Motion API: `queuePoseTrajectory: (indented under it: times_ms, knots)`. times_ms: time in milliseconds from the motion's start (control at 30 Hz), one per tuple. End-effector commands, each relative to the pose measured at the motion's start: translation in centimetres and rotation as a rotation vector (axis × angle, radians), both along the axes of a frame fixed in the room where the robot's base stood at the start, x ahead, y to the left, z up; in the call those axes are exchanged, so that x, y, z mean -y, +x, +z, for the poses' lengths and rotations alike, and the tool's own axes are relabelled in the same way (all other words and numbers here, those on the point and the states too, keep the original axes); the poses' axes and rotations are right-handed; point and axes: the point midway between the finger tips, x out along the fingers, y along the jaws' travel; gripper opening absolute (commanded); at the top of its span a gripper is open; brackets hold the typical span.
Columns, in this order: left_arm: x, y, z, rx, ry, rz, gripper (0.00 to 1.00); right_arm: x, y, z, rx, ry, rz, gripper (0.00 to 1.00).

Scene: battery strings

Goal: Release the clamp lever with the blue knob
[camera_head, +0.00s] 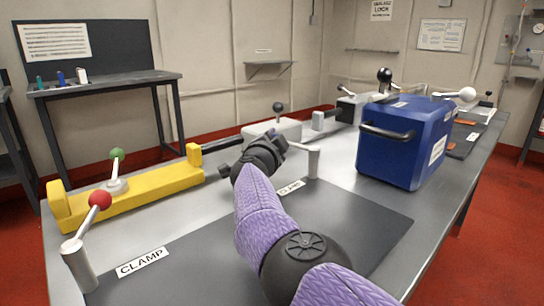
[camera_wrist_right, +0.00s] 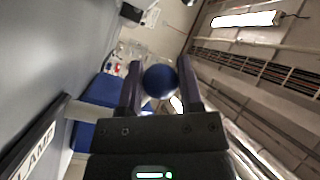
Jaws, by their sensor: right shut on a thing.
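The blue knob (camera_wrist_right: 160,80) shows between the two fingers of my right gripper (camera_wrist_right: 160,88) in the right wrist view, and the gripper is shut on it. In the head view my right gripper (camera_head: 274,146) is above the dark mat, and it hides the knob there. The clamp's silver post (camera_head: 314,161) stands just right of the gripper, with a grey lever arm reaching from it toward the gripper. A "CLAMP" label (camera_head: 291,188) lies by it. My left gripper is not in view.
A second clamp with a red knob (camera_head: 100,199) stands at the front left. A yellow fixture (camera_head: 150,195) with a green knob (camera_head: 117,154) lies behind it. A blue box (camera_head: 402,147) stands to the right. The dark mat (camera_head: 345,225) is bare right of my arm.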

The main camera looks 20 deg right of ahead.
Motion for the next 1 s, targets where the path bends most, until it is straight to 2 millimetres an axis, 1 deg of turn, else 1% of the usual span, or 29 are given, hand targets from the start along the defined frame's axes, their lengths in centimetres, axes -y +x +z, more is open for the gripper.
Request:
queuePoseTrajectory:
  times_ms: [33,100,300,533,567,600,700,933,1000]
  knots:
    - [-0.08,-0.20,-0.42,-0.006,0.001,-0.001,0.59,0.19,0.10,-0.05,0.002,-0.003,-0.009,0.00]
    - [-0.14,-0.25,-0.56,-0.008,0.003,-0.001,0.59,0.32,0.11,0.14,0.003,-0.004,-0.018,0.00]
    - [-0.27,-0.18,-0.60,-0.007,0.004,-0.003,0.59,0.46,0.06,0.53,0.007,-0.005,-0.028,0.00]
    - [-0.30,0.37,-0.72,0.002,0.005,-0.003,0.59,0.54,0.04,0.70,0.008,-0.008,-0.029,0.00]
    - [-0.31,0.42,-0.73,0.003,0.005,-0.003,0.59,0.55,0.04,0.71,0.009,-0.007,-0.029,0.52]
    - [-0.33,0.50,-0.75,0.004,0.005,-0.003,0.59,0.53,0.04,0.70,0.009,-0.007,-0.029,0.61]
    - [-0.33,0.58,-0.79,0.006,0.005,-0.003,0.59,0.48,0.05,0.57,0.007,-0.006,-0.028,0.80]
    - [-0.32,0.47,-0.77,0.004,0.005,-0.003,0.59,0.38,0.06,0.36,0.005,-0.004,-0.026,0.80]
    - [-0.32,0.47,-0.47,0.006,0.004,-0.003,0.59,0.30,-0.03,0.49,0.004,-0.003,-0.025,0.80]
